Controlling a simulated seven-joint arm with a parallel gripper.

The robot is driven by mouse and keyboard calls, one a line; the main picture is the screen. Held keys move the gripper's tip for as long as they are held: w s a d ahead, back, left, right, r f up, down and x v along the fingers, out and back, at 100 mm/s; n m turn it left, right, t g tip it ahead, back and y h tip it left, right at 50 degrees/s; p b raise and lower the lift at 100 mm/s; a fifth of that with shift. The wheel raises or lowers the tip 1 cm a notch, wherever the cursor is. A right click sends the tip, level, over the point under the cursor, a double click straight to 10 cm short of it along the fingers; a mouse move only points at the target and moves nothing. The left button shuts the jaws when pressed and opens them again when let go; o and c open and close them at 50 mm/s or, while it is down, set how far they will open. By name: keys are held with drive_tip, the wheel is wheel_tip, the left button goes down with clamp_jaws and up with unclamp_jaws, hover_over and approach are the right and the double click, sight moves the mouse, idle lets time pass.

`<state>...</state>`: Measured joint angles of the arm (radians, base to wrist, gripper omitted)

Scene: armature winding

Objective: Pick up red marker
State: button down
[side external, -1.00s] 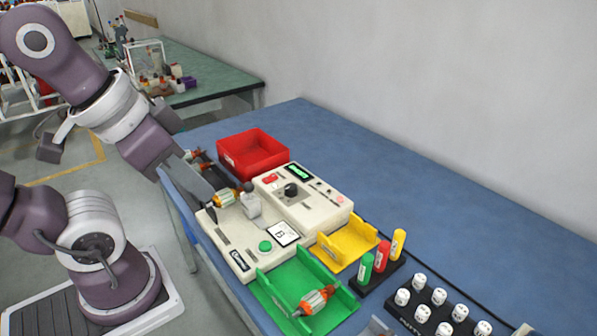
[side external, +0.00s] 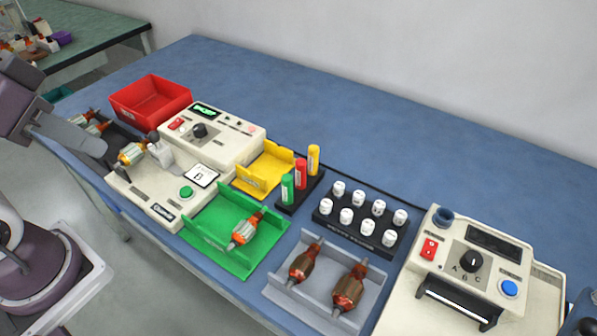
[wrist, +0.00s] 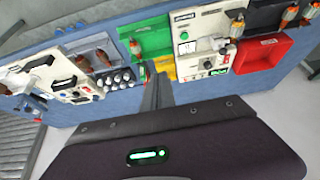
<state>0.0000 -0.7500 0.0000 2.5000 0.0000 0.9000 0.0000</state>
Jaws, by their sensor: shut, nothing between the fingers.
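The red marker (side external: 300,174) stands upright in a small black holder (side external: 314,188), between a green marker (side external: 288,189) and a yellow marker (side external: 313,160). My gripper (side external: 102,149) is at the left of the side view, its grey fingers near an orange-and-white armature (side external: 132,154) and well away from the markers. The side view does not show whether the fingers touch that armature. In the wrist view my gripper (wrist: 155,80) has its fingers together and empty. The markers are too small to tell apart clearly there, close to the fingertips in the picture.
A cream tester (side external: 215,135), red bin (side external: 150,102), yellow tray (side external: 262,172) and green tray (side external: 205,232) stand left of the holder. A rack of white-capped pieces (side external: 350,238), grey tray (side external: 320,310) and second machine (side external: 480,255) stand right. Blue table (side external: 400,130) behind is clear.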

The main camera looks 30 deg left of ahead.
idle(0.3)
drive_tip(key=c, duration=1.5)
unclamp_jaws()
drive_tip(key=shift+o, duration=0.2)
drive_tip(key=shift+w, duration=0.1)
drive_tip(key=m+g, duration=0.5)
drive_tip(key=m, duration=1)
hover_over(301, 176)
drive_tip(key=a, duration=0.2)
drive_tip(key=f, duration=1.1)
drive_tip(key=w+f, duration=0.1)
drive_tip(key=f, duration=0.5)
drive_tip(key=shift+d+f, duration=0.1)
drive_tip(key=shift+d, duration=0.15)
drive_tip(key=shift+m+g, duration=0.3)
drive_tip(key=shift+m, duration=0.1)
drive_tip(key=f, duration=1.3)
drive_tip(key=shift+d, duration=0.4)
drive_tip(key=shift+c, duration=0.2)
